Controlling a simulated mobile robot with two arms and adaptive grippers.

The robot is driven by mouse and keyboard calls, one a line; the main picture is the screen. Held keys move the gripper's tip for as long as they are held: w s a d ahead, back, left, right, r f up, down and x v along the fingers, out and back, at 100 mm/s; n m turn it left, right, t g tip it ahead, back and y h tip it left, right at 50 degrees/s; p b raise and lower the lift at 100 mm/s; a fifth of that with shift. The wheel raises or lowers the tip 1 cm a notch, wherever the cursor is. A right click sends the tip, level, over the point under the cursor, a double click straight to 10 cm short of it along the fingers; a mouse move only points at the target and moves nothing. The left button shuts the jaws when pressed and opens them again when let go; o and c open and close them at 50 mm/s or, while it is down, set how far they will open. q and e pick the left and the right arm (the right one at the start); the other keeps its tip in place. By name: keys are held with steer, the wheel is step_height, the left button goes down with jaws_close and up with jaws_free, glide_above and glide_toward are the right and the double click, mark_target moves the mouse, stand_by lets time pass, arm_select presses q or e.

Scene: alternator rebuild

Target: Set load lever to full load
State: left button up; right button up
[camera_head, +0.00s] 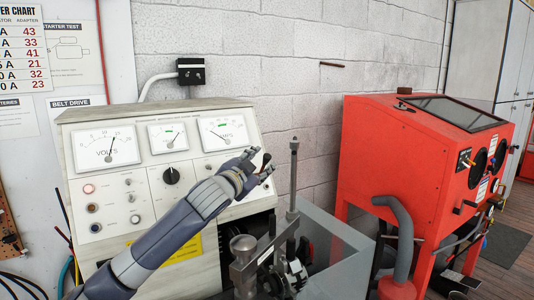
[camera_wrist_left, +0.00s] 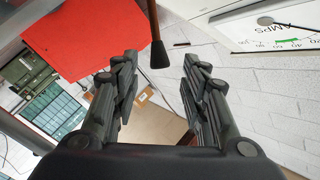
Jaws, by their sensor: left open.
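The load lever (camera_head: 266,160) shows in the head view as a short dark knob at the right side of the white tester (camera_head: 145,215), partly hidden by my gripper. In the left wrist view, a thin brown shaft with a black knob (camera_wrist_left: 159,54) hangs from the top edge, between and slightly beyond my fingertips. My left gripper (camera_head: 258,164) is open around the knob's line, with a gap visible on both sides. It also shows in the left wrist view (camera_wrist_left: 160,75). The lever's base is hidden. My right gripper is not in view.
An upright metal post (camera_head: 293,180) and clamp stand just right of my arm, by a grey bin (camera_head: 340,270). A red cabinet (camera_head: 380,140) with a grey hose (camera_head: 404,225) stands further right. The tester's VOLTS (camera_head: 107,148) and AMPS (camera_head: 223,133) gauges face forward.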

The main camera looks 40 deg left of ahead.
mark_target(265, 158)
arm_select(q)
steer(key=p+x, duration=0.1)
steer(key=x, duration=0.2)
steer(key=shift+w+a+r+p, duration=0.1)
steer(key=shift+w+r+p, duration=0.05)
steer(key=shift+w+p, duration=0.2)
steer(key=shift+w+a, duration=0.15)
steer(key=shift+w, duration=0.3)
steer(key=shift+w+a, duration=0.15)
steer(key=shift+w, duration=0.3)
jaws_close()
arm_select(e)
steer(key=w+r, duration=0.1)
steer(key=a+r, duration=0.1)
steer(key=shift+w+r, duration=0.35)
